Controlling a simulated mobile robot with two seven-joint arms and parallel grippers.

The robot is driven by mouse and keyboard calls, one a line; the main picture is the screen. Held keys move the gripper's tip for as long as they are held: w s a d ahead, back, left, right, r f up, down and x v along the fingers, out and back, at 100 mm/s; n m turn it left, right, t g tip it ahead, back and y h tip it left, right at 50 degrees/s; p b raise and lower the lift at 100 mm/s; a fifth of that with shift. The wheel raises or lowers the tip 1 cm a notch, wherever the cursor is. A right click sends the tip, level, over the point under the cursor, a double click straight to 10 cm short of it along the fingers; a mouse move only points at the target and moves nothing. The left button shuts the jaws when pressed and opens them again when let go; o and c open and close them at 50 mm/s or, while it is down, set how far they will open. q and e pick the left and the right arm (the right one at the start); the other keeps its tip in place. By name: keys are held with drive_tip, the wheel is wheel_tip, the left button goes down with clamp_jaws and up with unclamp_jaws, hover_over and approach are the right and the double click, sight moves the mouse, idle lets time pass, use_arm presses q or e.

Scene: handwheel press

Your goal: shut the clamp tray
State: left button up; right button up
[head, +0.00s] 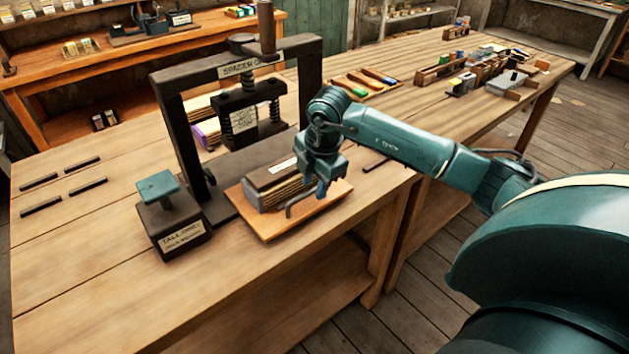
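The clamp tray (281,233) is a flat orange-brown wooden board, sticking out of the front of the dark handwheel press (177,135). A block of stacked layers with a dark top and a white label (275,183) lies on it. A dark bent bar (294,208), perhaps a handle, shows at the tray's front right. My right gripper (318,192) points down at this bar, over the right part of the tray. Whether its fingers are apart or closed on the bar cannot be made out. My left gripper is not in view.
A dark block with a green knob and a label (180,237) stands left of the tray. Several dark strips (62,185) lie at the far left. Small trays and boxes (470,70) stand at the back right. The front left tabletop (90,285) is clear.

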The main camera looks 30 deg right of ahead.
drive_tip(key=shift+f, duration=0.2)
clamp_jaws()
idle(0.6)
